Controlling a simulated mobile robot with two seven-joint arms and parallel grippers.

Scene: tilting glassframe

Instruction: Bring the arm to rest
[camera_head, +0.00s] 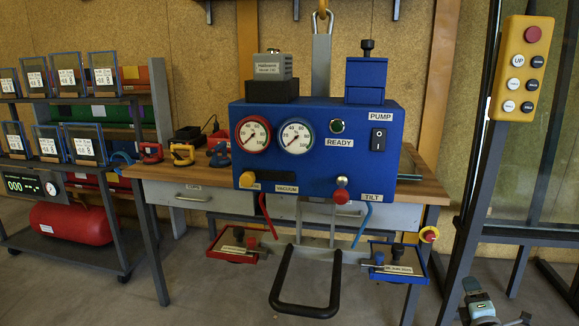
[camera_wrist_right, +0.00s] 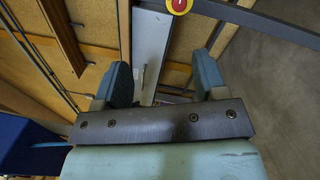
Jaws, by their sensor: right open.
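My right gripper (camera_head: 492,317) is low at the bottom right corner of the head view, partly cut off by the edge. In the right wrist view my right gripper (camera_wrist_right: 165,75) shows two separated fingers with nothing between them. It is open and empty. In the head view it is apart from the blue control box (camera_head: 270,170) and from the yellow pendant (camera_head: 521,72). My left gripper and left arm are not in view.
A workbench (camera_head: 426,188) stands behind the blue box, with a black U-shaped handle (camera_head: 281,285) below it. A dark metal frame (camera_head: 465,235) stands near my right gripper. A rack (camera_head: 95,250) with small glass frames is at left. Floor shows between them.

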